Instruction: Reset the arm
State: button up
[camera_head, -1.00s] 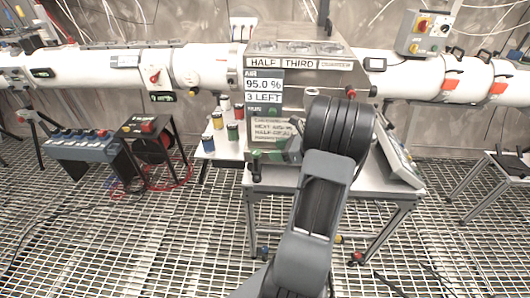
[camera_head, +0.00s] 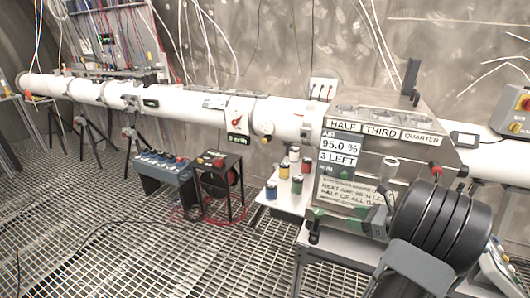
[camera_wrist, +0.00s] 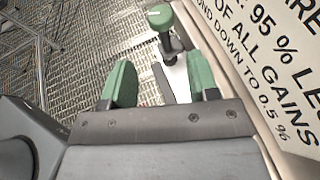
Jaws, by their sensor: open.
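My gripper shows in the wrist view (camera_wrist: 162,84), with its two green fingertips apart and nothing between them. A black-stemmed knob with a green top (camera_wrist: 160,18) stands just beyond the fingertips, near the edge of the pale table. It also shows in the head view (camera_head: 314,225). My dark arm fills the lower right of the head view and hides part of the steel box (camera_head: 385,120) behind it.
The box carries a display (camera_head: 338,148) reading 95.0 % and 3 LEFT. Several coloured canisters (camera_head: 283,178) stand on the table left of it. A white pipe (camera_head: 190,108) runs along the wall. A blue-grey console (camera_head: 163,172) and black stand (camera_head: 220,185) are left. The grating floor (camera_head: 90,230) has open room.

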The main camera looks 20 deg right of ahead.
jog(key=s+a+f+n+g+h, duration=0.1)
jog(key=s+a+f+n+g, duration=0.35)
jog(key=a+n+g, duration=0.6)
jog(key=a+r+n+t+h, duration=0.1)
jog(key=a+r+n, duration=0.2)
jog(key=a+n, duration=0.3)
jog(key=s+a+r+n+h, duration=0.1)
jog(key=a+r+n+h, duration=0.1)
jog(key=a+n, duration=0.4)
jog(key=s+a+r+n+t+h, duration=0.1)
jog(key=a+r+n+h, duration=0.1)
jog(key=a+r+n, duration=0.2)
jog(key=a+n, duration=0.3)
jog(key=n, duration=0.1)
jog(key=shift+r+t, duration=0.35)
jog(key=shift+r, duration=0.05)
jog(key=shift+s, duration=0.1)
jog(key=shift+c, duration=0.8)
jog(key=shift+d, duration=0.1)
jog(key=shift+c, duration=0.3)
